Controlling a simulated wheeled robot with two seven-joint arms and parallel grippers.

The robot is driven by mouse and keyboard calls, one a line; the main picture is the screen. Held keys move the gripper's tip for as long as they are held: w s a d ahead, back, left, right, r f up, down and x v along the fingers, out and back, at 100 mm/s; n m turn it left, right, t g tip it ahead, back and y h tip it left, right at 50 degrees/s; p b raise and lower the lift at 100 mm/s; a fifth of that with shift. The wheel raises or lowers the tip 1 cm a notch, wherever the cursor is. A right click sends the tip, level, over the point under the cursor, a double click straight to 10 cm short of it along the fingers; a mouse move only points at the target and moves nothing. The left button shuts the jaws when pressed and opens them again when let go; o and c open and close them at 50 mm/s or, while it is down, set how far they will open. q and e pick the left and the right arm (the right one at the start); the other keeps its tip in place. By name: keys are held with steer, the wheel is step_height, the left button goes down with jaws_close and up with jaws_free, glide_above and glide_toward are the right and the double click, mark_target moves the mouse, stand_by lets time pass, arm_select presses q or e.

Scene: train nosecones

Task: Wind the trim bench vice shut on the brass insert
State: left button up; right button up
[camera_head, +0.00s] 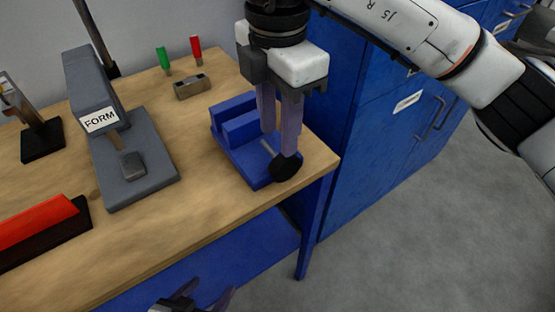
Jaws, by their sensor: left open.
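The blue bench vice (235,148) stands near the right front corner of the wooden bench. Its raised jaw blocks are at the back, and a round black knob (286,168) is at its front end. My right gripper (280,150) points down at the front of the vice, with its two purple-grey fingers at the knob and screw. A narrow gap shows between the fingers; whether they grip the knob is unclear. I cannot make out a brass insert in the vice. My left gripper (196,299) is open and empty at the bottom edge, low in front of the bench.
A grey press labelled FORM (146,181) stands left of the vice. A small brownish metal block (192,88), a green pin (163,58) and a red pin (196,49) are behind. A red bar (32,222) lies front left. Blue cabinets (375,150) stand right.

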mark_target(278, 162)
step_height(278, 162, down, 9)
steer(key=shift+r+p, duration=0.15)
steer(key=shift+p, duration=0.25)
jaws_close()
